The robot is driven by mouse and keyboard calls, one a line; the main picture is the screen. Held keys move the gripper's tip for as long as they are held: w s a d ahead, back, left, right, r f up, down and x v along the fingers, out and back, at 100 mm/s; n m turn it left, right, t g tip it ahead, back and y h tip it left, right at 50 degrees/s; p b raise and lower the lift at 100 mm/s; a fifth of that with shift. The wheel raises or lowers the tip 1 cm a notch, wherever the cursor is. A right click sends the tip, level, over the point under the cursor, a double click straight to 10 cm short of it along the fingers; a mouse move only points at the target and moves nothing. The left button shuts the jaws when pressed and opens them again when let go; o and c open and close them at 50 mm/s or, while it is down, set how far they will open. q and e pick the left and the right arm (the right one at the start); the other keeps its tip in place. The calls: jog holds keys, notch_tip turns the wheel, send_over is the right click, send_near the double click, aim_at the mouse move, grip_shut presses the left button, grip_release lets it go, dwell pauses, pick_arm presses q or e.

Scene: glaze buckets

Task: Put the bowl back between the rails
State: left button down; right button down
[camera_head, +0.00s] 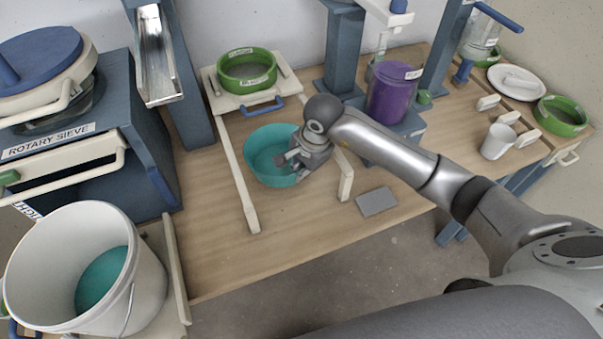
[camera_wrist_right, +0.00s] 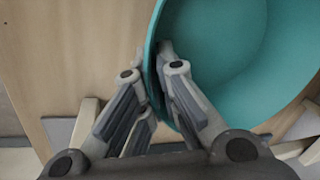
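The teal bowl (camera_head: 259,168) is between two cream rails on the wooden bench in the head view. The left rail (camera_head: 243,190) is long; the right rail (camera_head: 346,187) is partly hidden by my right arm. My right gripper (camera_head: 293,160) is at the bowl's right rim. In the right wrist view, the gripper (camera_wrist_right: 155,72) has one finger inside the bowl (camera_wrist_right: 225,60) and the other outside, both closed against its wall. The bowl looks upright; whether its base touches the bench cannot be told. My left gripper is not in view.
A green sieve (camera_head: 247,72) sits on a cream frame behind the bowl. A grey plate (camera_head: 376,201) lies right of the right rail. A purple bucket (camera_head: 391,95) stands behind my arm. A white bucket (camera_head: 68,262) with teal glaze stands front left. Bench space before the bowl is clear.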

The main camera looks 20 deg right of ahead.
notch_tip(320, 180, down, 2)
jog(key=shift+f, duration=0.25)
jog(key=shift+w+f, duration=0.1)
jog(key=shift+f, duration=0.15)
jog(key=c, duration=1.6)
grip_release()
jog(key=shift+c, duration=0.2)
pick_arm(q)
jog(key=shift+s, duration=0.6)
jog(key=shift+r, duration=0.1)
